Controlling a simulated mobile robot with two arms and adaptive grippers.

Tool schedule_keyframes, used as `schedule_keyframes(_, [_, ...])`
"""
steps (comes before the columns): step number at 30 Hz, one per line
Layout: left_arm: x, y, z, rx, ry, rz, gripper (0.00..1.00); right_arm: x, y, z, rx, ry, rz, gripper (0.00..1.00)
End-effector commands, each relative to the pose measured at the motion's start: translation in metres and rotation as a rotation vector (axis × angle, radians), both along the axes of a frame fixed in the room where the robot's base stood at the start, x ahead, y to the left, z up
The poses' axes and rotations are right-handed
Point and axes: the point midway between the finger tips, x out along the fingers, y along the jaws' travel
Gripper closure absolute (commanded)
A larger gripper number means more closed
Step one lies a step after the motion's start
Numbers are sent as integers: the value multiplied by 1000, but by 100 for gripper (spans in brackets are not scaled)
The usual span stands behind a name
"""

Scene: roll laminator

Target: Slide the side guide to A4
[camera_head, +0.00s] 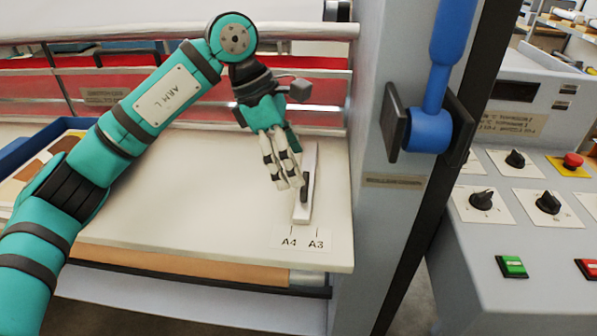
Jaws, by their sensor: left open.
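The side guide (304,211) is a narrow pale bar with a dark slot or grip, lying lengthwise on the cream feed table (200,200) near its right side. Its near end sits just above the size label (303,243) marked A4 and A3, closer to the A3 line than to the A4 line. My left gripper (289,186) is open, with its white and black fingers pointing down at the guide's left side by the dark grip. The fingers partly cover the guide; contact cannot be told. My right gripper is not in view.
The machine's grey side frame with a blue lever (430,120) stands right of the table. A control panel (530,220) with knobs and buttons is further right. Metal rails and red rollers (60,90) run behind. A blue tray (50,135) lies at left.

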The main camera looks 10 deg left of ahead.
Motion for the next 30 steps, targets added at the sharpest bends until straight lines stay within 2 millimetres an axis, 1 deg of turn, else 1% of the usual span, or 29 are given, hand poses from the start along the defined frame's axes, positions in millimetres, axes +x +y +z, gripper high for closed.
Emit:
schedule_keyframes(1, [0, 5, 13, -3, -5, 2, 19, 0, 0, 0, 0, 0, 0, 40])
schedule_keyframes(6, [1, 19, 45, -1, -4, 3, 19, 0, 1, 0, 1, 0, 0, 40])
schedule_keyframes(9, [0, 25, 59, -1, -2, 2, 19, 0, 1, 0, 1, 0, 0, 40])
schedule_keyframes(12, [0, 29, 69, -1, -2, 3, 19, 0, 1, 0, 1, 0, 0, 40])
schedule_keyframes(17, [0, 32, 75, -1, 0, 1, 19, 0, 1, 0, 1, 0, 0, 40])
schedule_keyframes(30, [0, 32, 75, -1, -1, 1, 19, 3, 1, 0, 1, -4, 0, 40])
